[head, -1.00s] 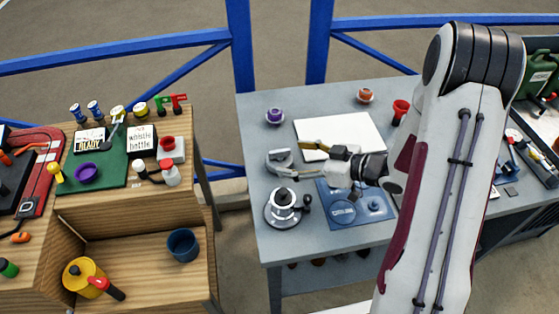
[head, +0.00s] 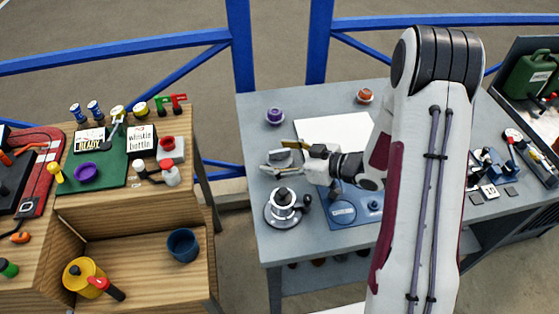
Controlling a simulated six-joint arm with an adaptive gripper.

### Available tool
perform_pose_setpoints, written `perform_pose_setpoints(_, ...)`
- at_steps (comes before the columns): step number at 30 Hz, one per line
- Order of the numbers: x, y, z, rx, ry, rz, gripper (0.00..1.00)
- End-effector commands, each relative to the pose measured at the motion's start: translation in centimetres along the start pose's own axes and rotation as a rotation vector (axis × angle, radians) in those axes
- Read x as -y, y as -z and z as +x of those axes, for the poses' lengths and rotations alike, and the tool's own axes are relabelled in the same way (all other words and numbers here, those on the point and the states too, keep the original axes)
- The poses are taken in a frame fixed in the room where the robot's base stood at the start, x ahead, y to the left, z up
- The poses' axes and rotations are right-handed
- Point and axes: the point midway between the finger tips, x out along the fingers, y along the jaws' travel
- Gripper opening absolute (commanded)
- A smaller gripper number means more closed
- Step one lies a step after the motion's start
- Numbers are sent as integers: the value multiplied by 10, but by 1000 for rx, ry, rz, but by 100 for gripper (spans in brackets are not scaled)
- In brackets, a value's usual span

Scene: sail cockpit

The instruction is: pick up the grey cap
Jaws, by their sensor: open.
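The grey cap (head: 277,156) sits near the left side of the grey table, with part of it hidden by my gripper. My gripper (head: 281,156) comes in from the right, with its fingers at the cap. One bronze-coloured finger shows on the far side and a grey finger on the near side. The jaws are open. I cannot tell whether the fingers touch the cap.
A silver winch-like drum (head: 283,204) with a black knob stands just in front of the cap. A purple-topped piece (head: 275,116) and an orange-brown one (head: 364,96) stand behind. A white board (head: 335,128) and a blue plate (head: 342,212) lie nearby.

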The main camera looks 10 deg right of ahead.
Motion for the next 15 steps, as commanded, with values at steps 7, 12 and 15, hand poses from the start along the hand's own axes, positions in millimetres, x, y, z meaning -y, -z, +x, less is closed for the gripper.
perform_pose_setpoints(7,0,0,0,0,0,0,68)
perform_pose_setpoints(12,0,0,0,0,0,0,68)
perform_pose_setpoints(15,0,0,0,0,0,0,48)
